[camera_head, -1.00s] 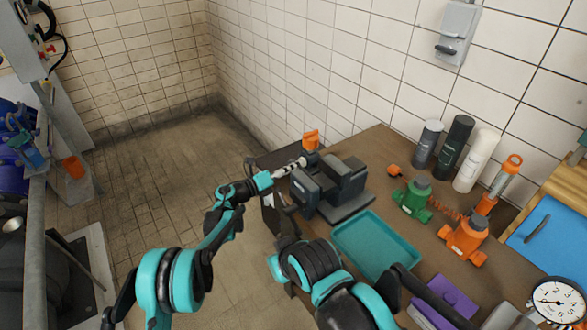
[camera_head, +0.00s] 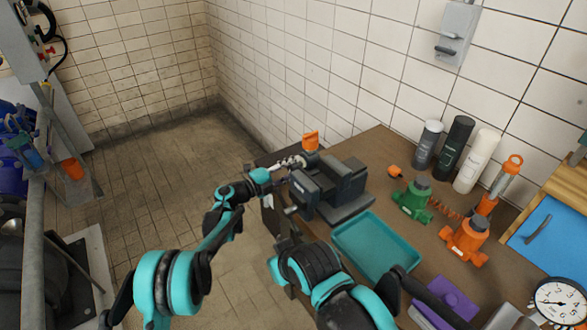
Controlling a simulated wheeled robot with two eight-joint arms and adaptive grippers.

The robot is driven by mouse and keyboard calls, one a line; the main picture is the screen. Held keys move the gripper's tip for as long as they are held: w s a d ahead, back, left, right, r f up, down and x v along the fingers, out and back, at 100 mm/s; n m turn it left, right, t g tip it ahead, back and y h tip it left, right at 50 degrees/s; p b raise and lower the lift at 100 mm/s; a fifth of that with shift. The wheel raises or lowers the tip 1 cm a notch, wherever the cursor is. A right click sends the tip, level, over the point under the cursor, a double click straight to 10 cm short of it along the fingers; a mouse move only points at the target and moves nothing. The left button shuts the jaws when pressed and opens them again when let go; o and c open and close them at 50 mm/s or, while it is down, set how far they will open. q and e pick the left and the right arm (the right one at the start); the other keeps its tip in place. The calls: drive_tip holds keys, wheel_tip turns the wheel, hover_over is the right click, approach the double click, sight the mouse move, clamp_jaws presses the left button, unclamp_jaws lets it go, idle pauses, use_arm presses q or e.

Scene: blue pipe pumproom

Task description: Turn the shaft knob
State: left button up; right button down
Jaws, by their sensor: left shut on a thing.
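My left gripper (camera_head: 293,162) reaches in from the left to the far left end of the workbench. It is shut at the dark round shaft knob (camera_head: 312,160), beside the dark grey vise (camera_head: 343,184). The fingers hide part of the knob, and their exact contact is too small to make out. An orange piece (camera_head: 310,141) stands just behind the knob.
A teal tray (camera_head: 376,246) lies in front of the vise. A purple box (camera_head: 445,304) and a gauge (camera_head: 558,302) are near. Open floor lies left.

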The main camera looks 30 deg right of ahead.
use_arm(q)
drive_tip(key=shift+n, duration=0.5)
drive_tip(key=o, duration=1.2)
drive_tip(key=shift+c, duration=0.2)
drive_tip(key=a, duration=0.8)
drive_tip(key=shift+s+a, duration=0.1)
drive_tip(key=shift+s, duration=0.15)
